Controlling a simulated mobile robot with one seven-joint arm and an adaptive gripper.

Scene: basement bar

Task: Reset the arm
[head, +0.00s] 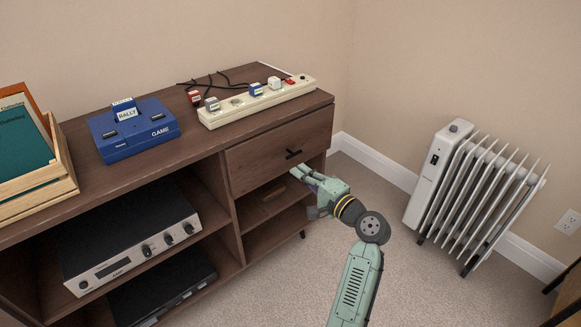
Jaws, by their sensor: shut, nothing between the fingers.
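My arm reaches in from the bottom of the head view, with my gripper (300,174) at the front of the wooden cabinet (92,181). The gripper is shut and empty. Its fingertips point left, just below the drawer (278,150) and its dark handle (293,154). Whether the fingertips touch the drawer front I cannot tell. The drawer looks shut.
On the cabinet top are a blue game console (134,132), a cream power strip (232,111) with plugs, and a wooden crate (62,160). An amplifier (130,240) sits on a shelf. A white radiator (440,180) stands at right; carpet between is clear.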

